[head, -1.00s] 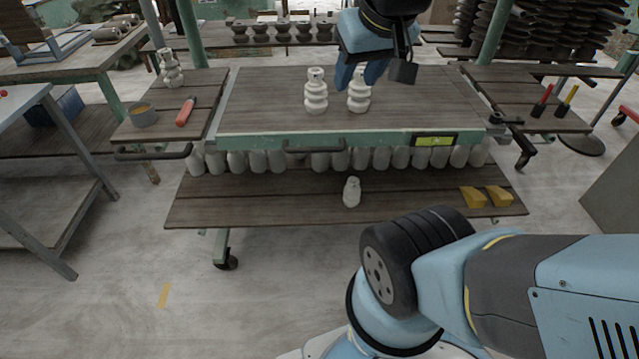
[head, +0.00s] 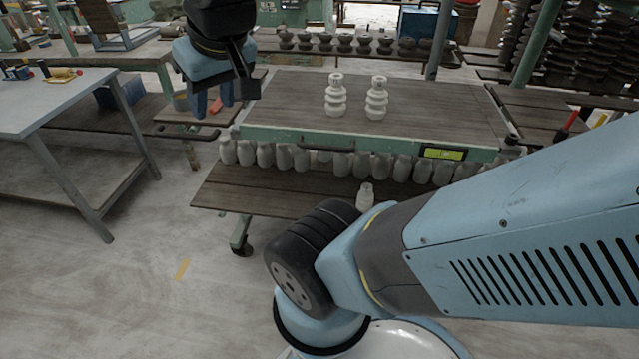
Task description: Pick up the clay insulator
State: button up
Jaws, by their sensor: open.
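Two white ribbed clay insulators stand upright on the top of the green-edged table (head: 430,115). The left insulator (head: 336,95) and the right insulator (head: 376,98) are a short gap apart. A smaller white clay piece (head: 365,196) stands on the lower shelf, partly hidden by my arm. My gripper (head: 212,113) is open and empty, fingers pointing down, to the left of the table top in the picture. It is apart from both insulators and hides part of the left side table.
Several pale bottle-like pieces (head: 302,160) stand in a row under the table top. A grey workbench (head: 50,105) stands at the left. Dark bowl-like pieces (head: 343,44) line a shelf behind. The floor at the front left is clear.

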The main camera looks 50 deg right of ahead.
aim_at(365, 197)
jog(key=z, duration=0.45)
jog(key=i, duration=0.1)
jog(key=u, duration=1.55)
jog(key=k, duration=2.65)
jog(key=z, duration=0.7)
jog(key=i, duration=1)
jog(key=u, duration=0.05)
